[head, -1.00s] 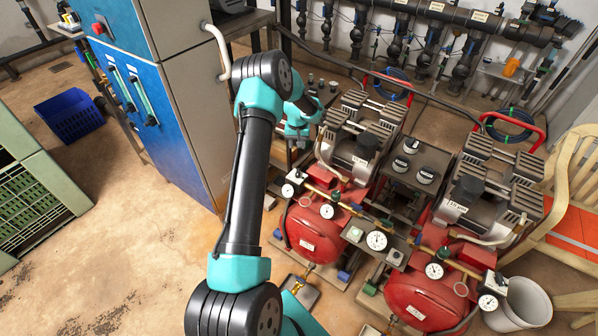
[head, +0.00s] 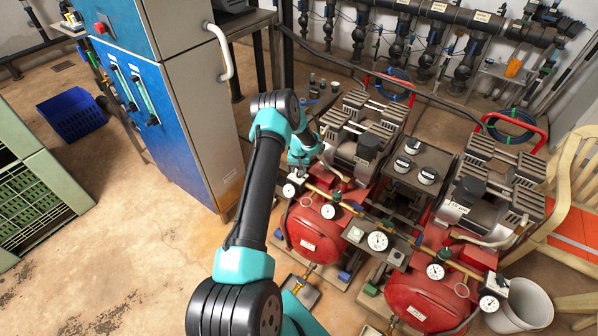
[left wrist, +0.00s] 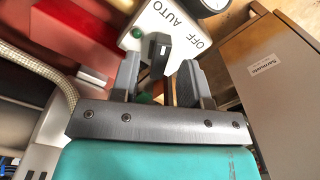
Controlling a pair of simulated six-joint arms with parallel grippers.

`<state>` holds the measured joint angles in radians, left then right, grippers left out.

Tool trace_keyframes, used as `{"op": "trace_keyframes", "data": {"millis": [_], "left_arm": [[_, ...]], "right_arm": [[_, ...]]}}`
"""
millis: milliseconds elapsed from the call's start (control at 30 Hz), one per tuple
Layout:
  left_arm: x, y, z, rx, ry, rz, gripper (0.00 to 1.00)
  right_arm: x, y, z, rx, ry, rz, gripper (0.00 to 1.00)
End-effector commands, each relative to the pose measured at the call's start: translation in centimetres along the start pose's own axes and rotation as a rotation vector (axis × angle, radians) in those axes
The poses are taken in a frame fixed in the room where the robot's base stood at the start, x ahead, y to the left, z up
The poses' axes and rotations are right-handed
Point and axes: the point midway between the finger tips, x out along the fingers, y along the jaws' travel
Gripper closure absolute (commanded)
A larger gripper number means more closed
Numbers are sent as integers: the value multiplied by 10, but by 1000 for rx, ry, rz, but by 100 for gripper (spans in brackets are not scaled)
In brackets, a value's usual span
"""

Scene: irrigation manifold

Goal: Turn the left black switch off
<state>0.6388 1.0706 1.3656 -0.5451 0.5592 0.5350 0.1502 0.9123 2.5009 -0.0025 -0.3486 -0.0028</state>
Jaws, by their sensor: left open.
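The left black switch (left wrist: 156,58) is a black lever on a light grey box marked AUTO and OFF, in the left wrist view. The box also shows small in the head view (head: 297,176), at the left end of the left compressor. My left gripper (left wrist: 156,72) is open, with one finger on each side of the lever. I cannot tell whether either finger touches it. The lever points up the picture toward the lettering; its exact setting is unclear. In the head view the gripper's fingers are too small to make out. My right gripper is not in view.
A gauge (left wrist: 210,5) sits close beside the switch box. The red tank (head: 318,235) and brass pipe with gauges (head: 328,210) lie to the right. A tall blue and grey cabinet (head: 185,95) stands to the left. The floor at lower left is open.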

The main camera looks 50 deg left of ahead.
Motion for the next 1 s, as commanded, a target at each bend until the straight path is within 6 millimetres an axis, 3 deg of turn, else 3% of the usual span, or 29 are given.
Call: {"op": "trace_keyframes", "data": {"millis": [200,467,900,1000], "left_arm": [[14,0,0,0,0,0,58],[15,0,0,1,0,0,58],[14,0,0,1,0,0,100],[14,0,0,1,0,0,100]], "right_arm": [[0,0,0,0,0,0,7],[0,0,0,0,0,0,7],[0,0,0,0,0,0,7],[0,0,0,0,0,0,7]]}}
